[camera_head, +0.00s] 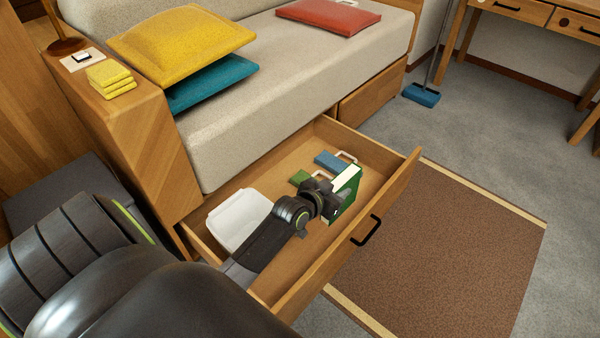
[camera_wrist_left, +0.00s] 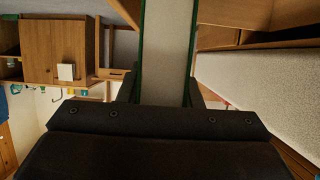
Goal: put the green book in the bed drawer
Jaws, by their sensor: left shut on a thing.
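The green book (camera_head: 345,193) is held upright by my left gripper (camera_head: 333,201) over the open bed drawer (camera_head: 389,196), near its front panel. In the left wrist view the book (camera_wrist_left: 166,50) stands between the fingers, its pale page edge facing the camera and green covers on both sides. My left gripper is shut on it. I cannot tell whether the book's lower edge touches the drawer floor. The drawer is pulled out from under the bed. My right gripper is not in view.
In the drawer lie a white tray (camera_head: 238,219), a blue item with a pale handle (camera_head: 330,161) and a small green item (camera_head: 300,177). Cushions lie on the bed (camera_head: 260,75). A brown rug (camera_head: 450,250) covers the floor before the drawer.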

